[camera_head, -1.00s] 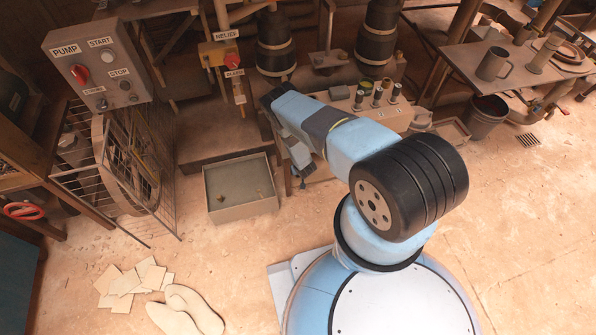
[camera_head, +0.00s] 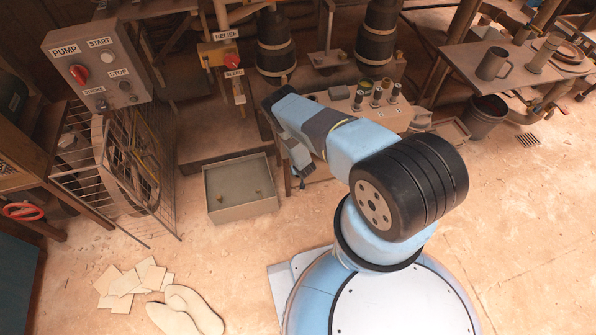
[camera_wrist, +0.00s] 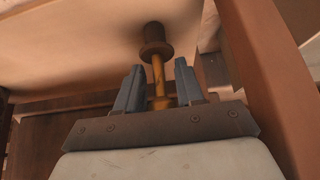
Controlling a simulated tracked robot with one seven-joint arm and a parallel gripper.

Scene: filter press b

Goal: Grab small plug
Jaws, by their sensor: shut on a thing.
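In the wrist view, a brass-brown plug-like piece with a dark round head (camera_wrist: 157,45) and a thin yellowish stem lies between the two grey-blue fingers of my gripper (camera_wrist: 158,82). I take this for the small plug. The fingers stand on either side of the stem, shut on it, and the head sticks out beyond their tips. In the head view my gripper (camera_head: 301,166) points down by the left end of the small bench, right of the grey tray (camera_head: 242,212). The plug cannot be made out there.
The bench (camera_head: 395,112) carries several small upright cylinders. A wire cage (camera_head: 120,185) with a wheel stands left, below the pump box (camera_head: 98,65). In the wrist view, a wooden post (camera_wrist: 262,85) is close on the right and a pale panel (camera_wrist: 75,45) lies ahead.

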